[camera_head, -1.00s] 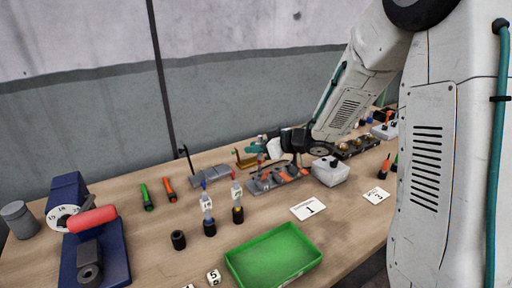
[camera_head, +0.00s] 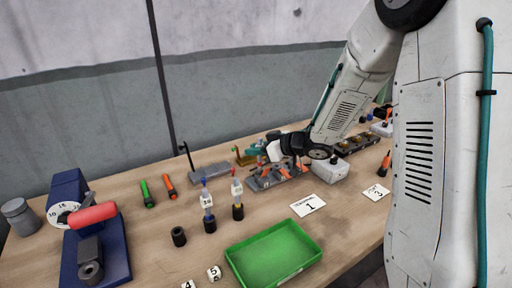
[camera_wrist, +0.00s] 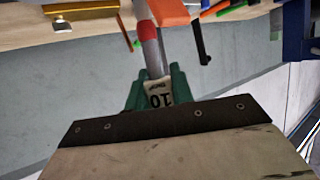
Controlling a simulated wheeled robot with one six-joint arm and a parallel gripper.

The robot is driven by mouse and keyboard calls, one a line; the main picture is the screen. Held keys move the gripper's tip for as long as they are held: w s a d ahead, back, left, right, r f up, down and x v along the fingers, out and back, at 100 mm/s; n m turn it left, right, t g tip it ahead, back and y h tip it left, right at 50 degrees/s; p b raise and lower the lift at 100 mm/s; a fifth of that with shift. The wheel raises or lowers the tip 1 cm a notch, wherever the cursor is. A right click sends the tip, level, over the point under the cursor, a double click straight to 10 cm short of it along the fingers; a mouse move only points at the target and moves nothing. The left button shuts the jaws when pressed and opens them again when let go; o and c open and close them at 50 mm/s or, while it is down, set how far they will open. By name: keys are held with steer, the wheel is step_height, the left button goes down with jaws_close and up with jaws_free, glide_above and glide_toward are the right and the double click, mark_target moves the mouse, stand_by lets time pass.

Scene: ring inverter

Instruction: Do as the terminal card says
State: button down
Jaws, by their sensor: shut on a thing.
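My gripper (camera_wrist: 155,92) is shut on a slim tool with a white tag (camera_wrist: 158,95) reading 10 and a red and grey shaft. In the head view my gripper (camera_head: 273,150) is just above and behind the terminal block (camera_head: 276,178), which has orange levers; its fingers and the held tool are mostly hidden there. A white card (camera_head: 308,205) with a 1 lies in front of the block, its smaller print unreadable. Another card (camera_head: 376,193) with a 3 lies to the right.
A green tray (camera_head: 272,255) is at the front. A dark cylinder (camera_head: 178,237) stands left of it. A blue device (camera_head: 115,250) with a red roller is at left. A pale box (camera_head: 332,170) is right of the block.

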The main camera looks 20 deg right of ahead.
steer(key=shift+f, duration=1.05)
steer(key=c, duration=1.1)
jaws_free()
steer(key=shift+v, duration=3.9)
